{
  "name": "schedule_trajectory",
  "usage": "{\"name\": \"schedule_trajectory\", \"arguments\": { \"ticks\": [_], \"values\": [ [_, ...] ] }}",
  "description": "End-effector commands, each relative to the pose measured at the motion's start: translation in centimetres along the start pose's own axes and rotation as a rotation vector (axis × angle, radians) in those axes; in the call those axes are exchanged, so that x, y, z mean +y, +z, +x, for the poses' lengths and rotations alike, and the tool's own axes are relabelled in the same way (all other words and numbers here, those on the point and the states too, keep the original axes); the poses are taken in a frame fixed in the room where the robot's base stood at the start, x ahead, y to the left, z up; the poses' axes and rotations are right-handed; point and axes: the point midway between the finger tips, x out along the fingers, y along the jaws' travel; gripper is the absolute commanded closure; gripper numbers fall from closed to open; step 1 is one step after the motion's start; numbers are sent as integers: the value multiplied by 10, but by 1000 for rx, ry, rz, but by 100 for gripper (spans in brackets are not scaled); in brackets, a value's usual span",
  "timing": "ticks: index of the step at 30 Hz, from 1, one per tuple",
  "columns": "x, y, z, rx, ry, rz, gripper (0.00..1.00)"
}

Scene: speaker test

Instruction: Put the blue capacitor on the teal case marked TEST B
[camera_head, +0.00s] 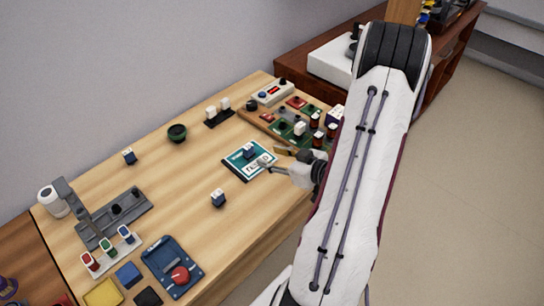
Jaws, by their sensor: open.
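The teal case (234,171) lies flat on the wooden table, with a white label whose lettering is too small to read. A small block with a blue top and pale sides (248,151), which looks like a blue capacitor, stands upright on the case's far part. Similar blue-topped blocks stand on the bare table at the left (129,156) and in front of the case (218,198). My gripper (272,157) is open at the case's right edge, just right of the block and apart from it. Whether its lower finger touches the case I cannot tell.
A board with red and green modules and dark cylinders (290,122) lies close behind my gripper. A green-black round part (177,133) stands at the back. A grey fixture (114,217), a small rack, and a blue tray (172,267) are front left. The middle table is mostly clear.

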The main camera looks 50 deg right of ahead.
Motion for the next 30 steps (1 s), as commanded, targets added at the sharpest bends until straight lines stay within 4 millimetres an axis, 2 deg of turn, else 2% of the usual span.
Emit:
{"name": "schedule_trajectory", "arguments": {
  "ticks": [19, 25, 30],
  "values": [
    [0, -4, 3, -19, 5, -18, 60],
    [2, -17, 10, -86, 33, -74, 60],
    [3, -36, 16, -166, 75, -138, 60]
  ]
}}
